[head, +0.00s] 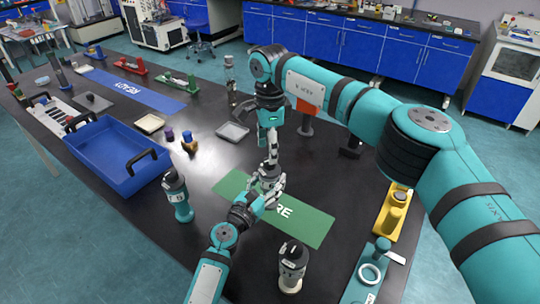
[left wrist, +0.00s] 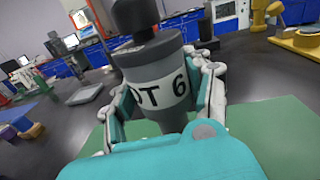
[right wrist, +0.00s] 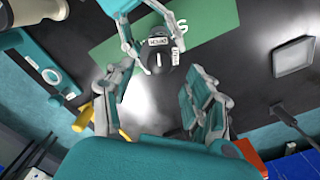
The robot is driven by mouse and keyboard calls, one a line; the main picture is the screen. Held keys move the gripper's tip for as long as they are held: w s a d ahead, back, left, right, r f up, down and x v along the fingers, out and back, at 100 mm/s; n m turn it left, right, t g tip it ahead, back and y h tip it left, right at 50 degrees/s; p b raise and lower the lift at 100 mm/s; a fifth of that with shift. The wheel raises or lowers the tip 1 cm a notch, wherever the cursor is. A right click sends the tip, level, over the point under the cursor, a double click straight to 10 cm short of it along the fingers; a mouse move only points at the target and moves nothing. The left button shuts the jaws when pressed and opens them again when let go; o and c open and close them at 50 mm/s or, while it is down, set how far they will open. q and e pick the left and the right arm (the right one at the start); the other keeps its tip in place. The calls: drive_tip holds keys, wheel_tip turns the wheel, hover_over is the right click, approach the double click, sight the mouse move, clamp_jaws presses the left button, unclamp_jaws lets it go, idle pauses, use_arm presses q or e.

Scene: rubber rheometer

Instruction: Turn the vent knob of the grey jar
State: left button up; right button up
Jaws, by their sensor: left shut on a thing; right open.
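The grey jar (head: 267,183) stands upright on the green mat (head: 311,226). In the left wrist view the jar (left wrist: 155,72) shows a white label reading "OT 6" and a black top (left wrist: 135,16). My left gripper (head: 266,193) is shut around the jar's body, with fingers on both sides. In the right wrist view the dark lid with its vent knob (right wrist: 158,58) is seen from above, beyond the fingers. My right gripper (right wrist: 160,74) is open and points down above the lid, with a gap to it. In the head view the fingers partly hide the jar and knob.
A teal bottle (head: 177,198) stands left of the mat and another black-topped jar (head: 292,266) stands in front. A blue crate (head: 112,165) is at left. A yellow fixture (head: 393,212) and a teal one (head: 366,281) are at right. A shallow tray (head: 232,131) lies behind.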

wheel_tip(320, 180, up, 8)
drive_tip(key=shift+r, duration=0.2)
use_arm(q)
drive_tip(key=o, duration=1.3)
drive_tip(key=shift+s, duration=0.1)
